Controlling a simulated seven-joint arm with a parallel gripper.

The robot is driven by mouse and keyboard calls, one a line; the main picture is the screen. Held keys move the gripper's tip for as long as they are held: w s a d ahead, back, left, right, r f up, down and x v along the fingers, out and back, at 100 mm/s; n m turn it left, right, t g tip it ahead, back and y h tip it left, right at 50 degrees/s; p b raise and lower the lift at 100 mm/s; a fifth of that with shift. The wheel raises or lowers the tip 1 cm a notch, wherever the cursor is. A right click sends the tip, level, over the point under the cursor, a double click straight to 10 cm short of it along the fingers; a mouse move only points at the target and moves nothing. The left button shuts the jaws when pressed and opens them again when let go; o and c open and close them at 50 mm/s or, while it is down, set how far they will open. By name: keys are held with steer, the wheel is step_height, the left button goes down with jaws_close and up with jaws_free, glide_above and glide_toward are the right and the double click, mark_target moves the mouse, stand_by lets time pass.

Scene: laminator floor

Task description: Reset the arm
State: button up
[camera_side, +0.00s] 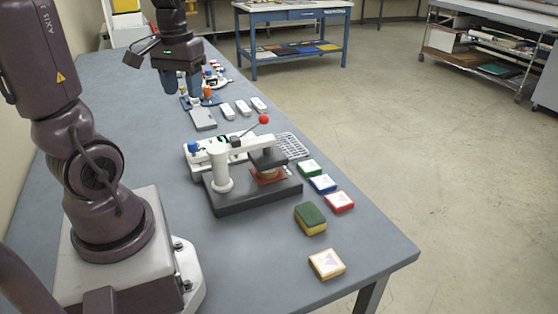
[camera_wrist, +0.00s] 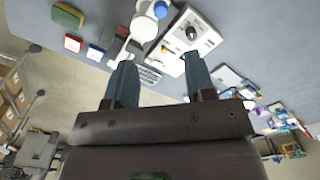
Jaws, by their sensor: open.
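My gripper (camera_side: 184,88) hangs over the far part of the grey-blue table (camera_side: 130,150), fingers pointing down, above the area behind the press. In the wrist view its two blue-grey fingers (camera_wrist: 160,72) stand apart with nothing held between them. A lever press (camera_side: 222,172) with a black base, white post and red ball handle stands on the table nearer the camera, apart from my gripper. The press shows partly in the wrist view (camera_wrist: 143,28), near the fingers' side of the picture top.
A grey flat box (camera_side: 203,119) and several white blocks lie near my gripper. Green, blue and red-edged tiles (camera_side: 323,184), a green-yellow sponge (camera_side: 310,218) and a wooden tile (camera_side: 326,264) line the right edge. A blue bench (camera_side: 292,40) and shelf cart stand beyond open floor.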

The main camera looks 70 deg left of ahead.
steer(key=w+d+r+m+t, duration=0.1)
steer(key=d+r+m+t, duration=0.1)
steer(key=d, duration=0.8)
steer(key=w+d+r+m+t, duration=0.1)
steer(key=d+r+m+t, duration=0.2)
steer(key=d+m, duration=0.4)
steer(key=d+r, duration=0.1)
steer(key=d, duration=0.3)
steer(key=shift+w, duration=0.3)
